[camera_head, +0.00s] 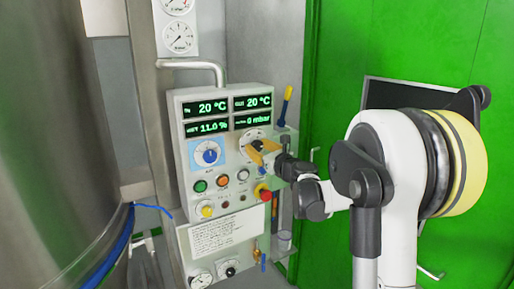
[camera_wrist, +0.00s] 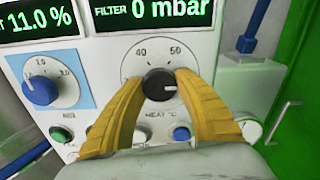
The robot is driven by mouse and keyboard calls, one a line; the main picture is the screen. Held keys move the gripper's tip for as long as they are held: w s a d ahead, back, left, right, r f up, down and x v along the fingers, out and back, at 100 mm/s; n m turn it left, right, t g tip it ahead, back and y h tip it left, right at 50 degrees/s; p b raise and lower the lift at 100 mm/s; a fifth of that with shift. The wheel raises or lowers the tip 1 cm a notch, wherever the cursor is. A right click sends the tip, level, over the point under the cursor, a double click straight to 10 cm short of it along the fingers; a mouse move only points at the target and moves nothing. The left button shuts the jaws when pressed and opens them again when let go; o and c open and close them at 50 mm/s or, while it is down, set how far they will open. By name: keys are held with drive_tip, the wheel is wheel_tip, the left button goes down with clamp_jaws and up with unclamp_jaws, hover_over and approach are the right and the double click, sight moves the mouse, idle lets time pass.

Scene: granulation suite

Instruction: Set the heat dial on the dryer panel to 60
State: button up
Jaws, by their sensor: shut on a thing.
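The heat dial is a black round knob (camera_wrist: 159,84) on a white scale plate marked 40 and 50, with "HEAT °C" below. Its white pointer line points right, slightly downward. The rest of the scale is hidden behind my fingers. My gripper (camera_wrist: 160,81) has its two yellow fingers closed around the knob's left and right sides. In the head view my gripper (camera_head: 262,150) reaches the dryer panel (camera_head: 178,120) from the right and covers most of the dial; part of its white plate (camera_head: 249,136) shows.
A blue knob (camera_wrist: 40,91) on a light blue plate sits left of the dial. Several push buttons lie below, with a red mushroom button (camera_head: 263,190) near my gripper. Displays (camera_head: 207,107) are above. A blue-handled tool (camera_head: 286,98) stands at the panel's right.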

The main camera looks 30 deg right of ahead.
drive_tip(key=o, duration=1.2)
drive_tip(key=shift+f, duration=0.1)
drive_tip(key=shift+s, duration=0.1)
drive_tip(key=s, duration=1.2)
drive_tip(key=shift+d, duration=0.2)
drive_tip(key=shift+w, duration=0.1)
